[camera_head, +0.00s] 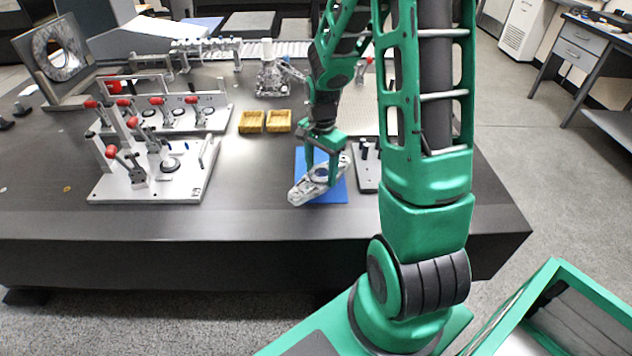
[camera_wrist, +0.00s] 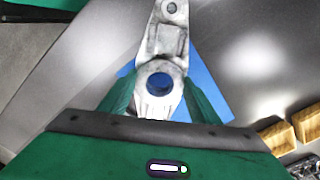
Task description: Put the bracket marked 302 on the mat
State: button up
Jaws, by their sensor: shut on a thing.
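A grey metal bracket (camera_head: 308,190) is between the fingers of my gripper (camera_head: 322,172), over the blue mat (camera_head: 335,191) on the dark table. In the wrist view the bracket (camera_wrist: 164,50) points away from the gripper (camera_wrist: 152,98), and its round hole shows blue through it. The green fingers are shut on its sides. The blue mat (camera_wrist: 207,88) shows on both sides of the bracket. I cannot tell whether the bracket touches the mat. No number can be read on it.
Two small yellow-brown boxes (camera_head: 265,122) stand behind and left of the mat. A fixture plate with red-tipped clamps (camera_head: 150,185) is on the left. A grey block with dark pegs (camera_head: 366,172) is close to the mat's right. The table front left of the mat is clear.

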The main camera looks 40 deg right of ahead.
aim_at(321, 180)
jog(key=shift+f, duration=1.95)
jog(key=o, duration=1.5)
jog(key=shift+f, duration=0.1)
notch_tip(321, 180, up, 12)
jog(key=f, duration=0.1)
jog(key=s+r+n, duration=0.4)
jog(key=s+r, duration=0.1)
jog(key=s, duration=0.7)
jog(key=s+a+r+n, duration=0.1)
jog(key=s+r+n, duration=0.4)
jog(key=s, duration=0.7)
jog(key=shift+s+a+r, duration=0.2)
jog(key=shift+s+r, duration=0.05)
